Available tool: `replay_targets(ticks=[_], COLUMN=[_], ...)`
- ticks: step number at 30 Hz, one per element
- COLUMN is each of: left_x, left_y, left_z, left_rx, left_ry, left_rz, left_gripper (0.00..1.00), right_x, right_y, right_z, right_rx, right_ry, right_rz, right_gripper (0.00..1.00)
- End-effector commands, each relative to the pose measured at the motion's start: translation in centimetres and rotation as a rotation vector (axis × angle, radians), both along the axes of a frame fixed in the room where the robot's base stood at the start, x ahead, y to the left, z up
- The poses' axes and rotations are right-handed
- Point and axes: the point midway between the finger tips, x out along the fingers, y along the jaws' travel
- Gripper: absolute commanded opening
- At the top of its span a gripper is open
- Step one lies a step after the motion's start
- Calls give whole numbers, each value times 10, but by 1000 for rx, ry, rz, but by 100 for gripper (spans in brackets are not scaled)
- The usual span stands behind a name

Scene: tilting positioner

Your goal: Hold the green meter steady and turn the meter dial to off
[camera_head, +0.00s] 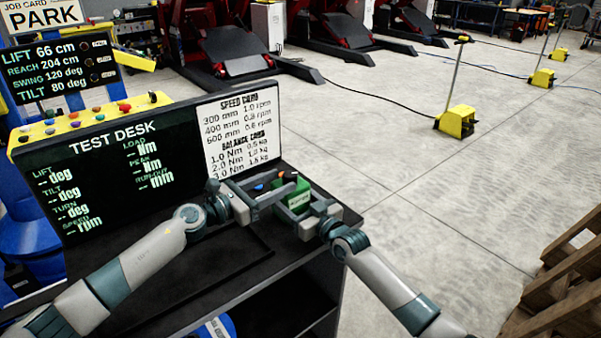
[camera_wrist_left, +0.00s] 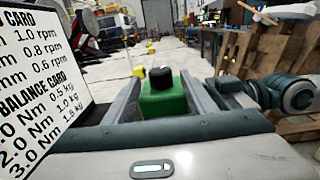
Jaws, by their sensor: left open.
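The green meter (camera_head: 300,198) stands at the right end of the test desk, partly hidden by my grippers in the head view. In the left wrist view the green meter (camera_wrist_left: 165,100) is straight ahead, with a black dial (camera_wrist_left: 160,77) on top. My left gripper (camera_head: 281,188) is open, with one finger on each side of the meter; I cannot tell whether they touch it. My right gripper (camera_head: 312,212) is close against the meter's right side in the head view. Its fingertips are too small and overlapped to read. The dial's setting is not readable.
The test desk board (camera_head: 110,170) and a white card (camera_head: 240,130) stand behind and left of the grippers. The dark desk top (camera_head: 215,270) is mostly clear in front. A wooden pallet (camera_head: 565,290) stands on the right, with open floor between.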

Motion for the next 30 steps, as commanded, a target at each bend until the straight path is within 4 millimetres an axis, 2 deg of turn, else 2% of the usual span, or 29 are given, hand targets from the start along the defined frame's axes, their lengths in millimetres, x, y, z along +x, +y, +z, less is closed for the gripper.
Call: replay_targets(ticks=[6,13,19,29,30], left_x=[23,41,48,49,49], left_y=[-31,-55,-64,-65,-65], left_z=[0,1,0,0,0], left_rx=[-2,-1,0,1,0], left_ry=[1,-1,0,-1,0], left_rz=[-1,0,-1,-1,-1], left_gripper=[51,51,51,51,41], right_x=[0,0,0,0,0], right_y=[0,0,0,0,0], right_z=[0,0,0,0,0], right_rx=[0,0,0,0,0], right_ry=[0,0,0,0,0], right_rz=[0,0,0,0,0], right_gripper=[34,34,34,34,34])
